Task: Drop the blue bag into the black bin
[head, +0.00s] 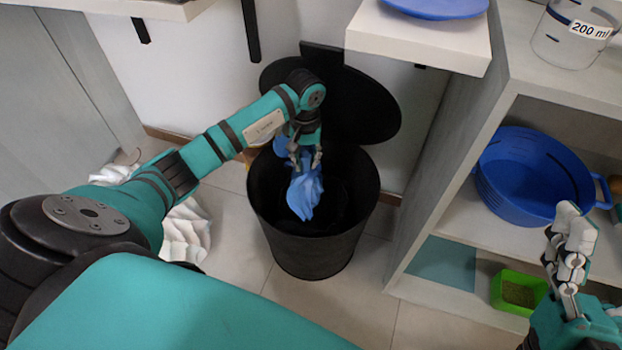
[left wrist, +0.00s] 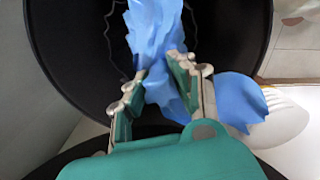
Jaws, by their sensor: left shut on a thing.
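The blue bag (head: 304,190) is crumpled and hangs from my left gripper (head: 306,160) over the open mouth of the black bin (head: 312,250). The bin stands on the floor with its round lid (head: 375,105) raised behind it. In the left wrist view the blue bag (left wrist: 160,50) is pinched between the two fingers of my left gripper (left wrist: 160,78), with the dark bin inside behind it. My right gripper (head: 570,245) is at the right edge of the head view, in front of the shelf; whether its fingers are apart is unclear.
White crumpled bags (head: 185,232) lie on the floor left of the bin. A shelf unit (head: 440,185) at the right holds a blue colander (head: 530,185) and a green container (head: 517,292). A white shelf (head: 420,40) with a blue plate juts out above.

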